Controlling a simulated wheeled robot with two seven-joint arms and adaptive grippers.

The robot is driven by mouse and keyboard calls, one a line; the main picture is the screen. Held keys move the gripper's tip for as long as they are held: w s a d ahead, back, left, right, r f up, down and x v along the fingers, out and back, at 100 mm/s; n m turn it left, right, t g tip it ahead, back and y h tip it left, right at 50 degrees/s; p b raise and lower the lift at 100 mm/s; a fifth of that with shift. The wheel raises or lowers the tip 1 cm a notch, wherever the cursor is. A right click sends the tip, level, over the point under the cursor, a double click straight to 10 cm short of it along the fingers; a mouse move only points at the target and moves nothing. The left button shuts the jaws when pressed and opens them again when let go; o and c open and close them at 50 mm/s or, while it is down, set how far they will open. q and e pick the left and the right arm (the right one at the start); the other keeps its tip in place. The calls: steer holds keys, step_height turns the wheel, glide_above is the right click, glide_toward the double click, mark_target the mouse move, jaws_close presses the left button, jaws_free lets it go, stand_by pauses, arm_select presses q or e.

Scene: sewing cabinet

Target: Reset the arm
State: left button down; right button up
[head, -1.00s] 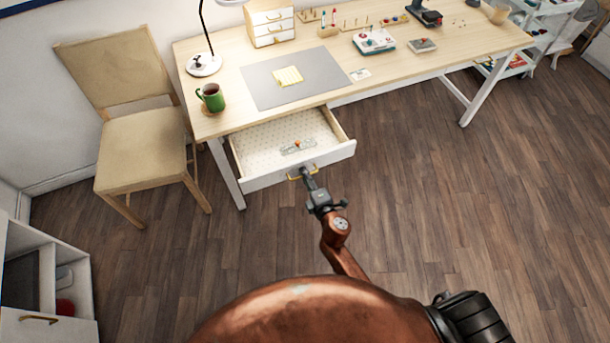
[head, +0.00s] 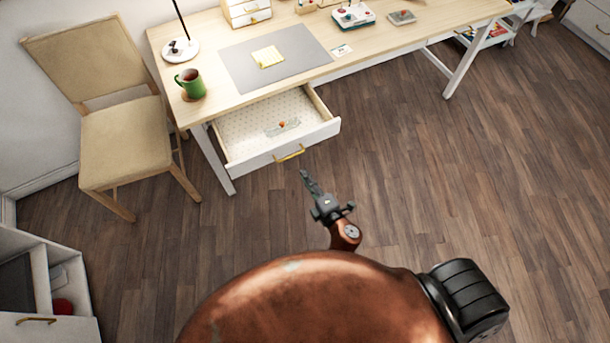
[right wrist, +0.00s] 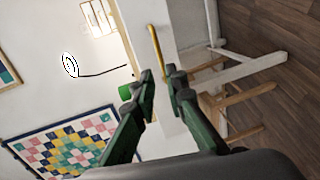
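My right gripper (head: 306,178) is in front of the desk drawer (head: 240,162), apart from its brass handle (head: 289,153). In the right wrist view its two dark green fingers (right wrist: 160,82) stand a little apart with nothing between them. The handle (right wrist: 156,50) shows just beyond the fingertips there. The drawer is pulled out, with a patterned lining and a small clear item with an orange spot (head: 282,125) inside. My left gripper is not in view.
The desk (head: 378,45) holds a green mug (head: 191,83), a grey mat (head: 300,60) and a lamp base (head: 180,50). A beige chair (head: 125,145) stands at its left. A white cabinet (head: 60,330) is at lower left. The wooden floor at right is clear.

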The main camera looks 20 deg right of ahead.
stand_by(0.3)
steer(key=s+d+f+m+g+p, duration=0.1)
steer(key=s+d+f+m+g, duration=0.2)
steer(key=s+f, duration=0.55)
steer(key=s+d+f+m+g+h+p, duration=0.1)
steer(key=s+d+f+m+g, duration=0.25)
steer(key=f, duration=1.05)
steer(key=s+d+f+m+g+p, duration=0.1)
steer(key=s+d+f+m+g, duration=0.15)
steer(key=s+f, duration=0.7)
arm_select(q)
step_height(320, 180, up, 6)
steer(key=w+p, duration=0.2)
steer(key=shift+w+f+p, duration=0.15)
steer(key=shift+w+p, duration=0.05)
steer(key=shift+p, duration=0.2)
arm_select(e)
steer(key=s+d+f+m+g, duration=0.1)
steer(key=s+f, duration=0.4)
steer(key=s, duration=0.5)
steer(key=s+d+f+m+g, duration=0.2)
steer(key=s+f+m+g, duration=0.1)
steer(key=s, duration=0.7)
steer(key=s+d+f+m+g, duration=0.2)
steer(key=s+f+m, duration=0.2)
steer(key=s, duration=0.7)
step_height(320, 180, down, 3)
steer(key=shift+r+m+h, duration=0.15)
steer(key=shift+m+h, duration=0.15)
